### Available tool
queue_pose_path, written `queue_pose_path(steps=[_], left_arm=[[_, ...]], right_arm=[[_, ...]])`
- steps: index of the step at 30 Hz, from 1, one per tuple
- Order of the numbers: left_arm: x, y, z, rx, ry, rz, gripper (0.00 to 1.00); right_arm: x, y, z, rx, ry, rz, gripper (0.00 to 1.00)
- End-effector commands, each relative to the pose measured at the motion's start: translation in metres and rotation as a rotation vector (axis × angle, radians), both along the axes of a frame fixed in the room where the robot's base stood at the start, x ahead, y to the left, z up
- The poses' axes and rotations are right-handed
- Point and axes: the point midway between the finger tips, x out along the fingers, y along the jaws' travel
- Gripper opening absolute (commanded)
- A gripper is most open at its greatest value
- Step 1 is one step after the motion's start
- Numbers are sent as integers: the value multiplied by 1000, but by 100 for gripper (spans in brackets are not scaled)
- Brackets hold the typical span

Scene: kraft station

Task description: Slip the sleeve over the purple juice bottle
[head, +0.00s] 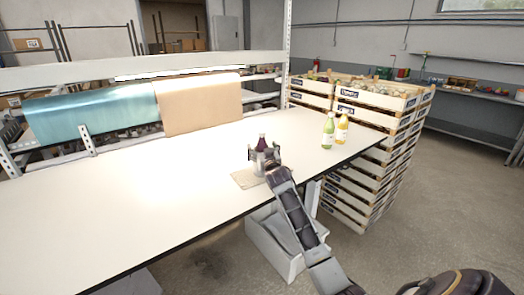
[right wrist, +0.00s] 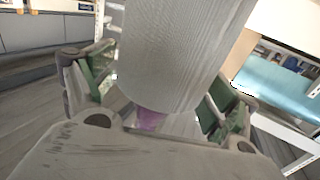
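The purple juice bottle (head: 262,142) stands on the table, its dark neck and shoulder rising above my right gripper (head: 263,158). The grey-white ribbed sleeve (right wrist: 178,55) fills the right wrist view between the green-padded fingers of the right gripper (right wrist: 160,95), which looks shut on it. A bit of the purple bottle (right wrist: 152,120) shows at the sleeve's near end. The sleeve appears to be around the bottle's lower part, but its far end is out of frame and how far it reaches is hidden. My left gripper is not in view.
A flat tan sheet (head: 246,179) lies by the gripper on the white table (head: 130,205). A green bottle (head: 328,132) and a yellow bottle (head: 342,130) stand to the right. Stacked crates (head: 373,112) stand beyond the right edge. The table's left is clear.

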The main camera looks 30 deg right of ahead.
Motion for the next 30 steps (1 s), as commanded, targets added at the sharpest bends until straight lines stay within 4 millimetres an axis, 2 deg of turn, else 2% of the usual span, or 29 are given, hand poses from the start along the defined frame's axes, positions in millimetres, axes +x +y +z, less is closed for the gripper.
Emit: queue_pose_path(steps=[17, 30], left_arm=[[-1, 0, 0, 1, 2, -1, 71], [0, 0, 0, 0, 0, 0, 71]], right_arm=[[-5, 2, -1, 0, 0, 0, 94], [-38, 13, -1, 1, 0, 1, 94]])
